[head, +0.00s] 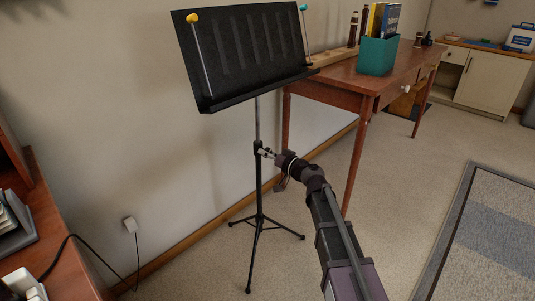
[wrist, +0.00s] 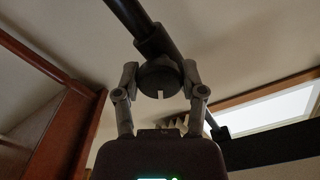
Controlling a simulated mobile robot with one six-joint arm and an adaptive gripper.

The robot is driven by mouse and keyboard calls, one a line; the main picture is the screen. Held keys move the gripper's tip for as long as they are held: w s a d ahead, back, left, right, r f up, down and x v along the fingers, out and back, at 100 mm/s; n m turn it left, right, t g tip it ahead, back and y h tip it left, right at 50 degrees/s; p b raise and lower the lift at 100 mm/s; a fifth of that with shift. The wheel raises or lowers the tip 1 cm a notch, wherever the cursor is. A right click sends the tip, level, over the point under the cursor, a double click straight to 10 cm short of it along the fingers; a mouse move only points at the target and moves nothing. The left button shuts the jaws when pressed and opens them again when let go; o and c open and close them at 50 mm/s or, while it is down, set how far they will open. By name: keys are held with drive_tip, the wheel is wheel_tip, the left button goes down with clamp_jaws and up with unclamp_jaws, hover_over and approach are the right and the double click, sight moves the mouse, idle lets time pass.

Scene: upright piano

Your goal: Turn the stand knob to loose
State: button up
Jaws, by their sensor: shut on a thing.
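The black music stand has an upright pole (head: 257,185), a tripod base and a tilted desk (head: 245,55). The stand knob (wrist: 158,76) is a dark round disc on the pole's collar in the wrist view, with a pale notch at its lower edge. My gripper (wrist: 160,72) has one finger on each side of the knob and is shut on it. In the head view my gripper (head: 269,153) reaches the pole at mid-height from the right. The knob is too small there to read its turn.
A brown wooden table (head: 340,75) stands behind and right of the stand, with a teal book holder (head: 377,56) on it. A brown surface (head: 60,240) is at the left, with a cable to a wall socket (head: 130,224). Open carpet lies right of my arm.

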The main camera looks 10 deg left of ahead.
drive_tip(key=shift+a, duration=0.1)
drive_tip(key=o, duration=1.2)
drive_tip(key=shift+c, duration=0.2)
drive_tip(key=v, duration=1.2)
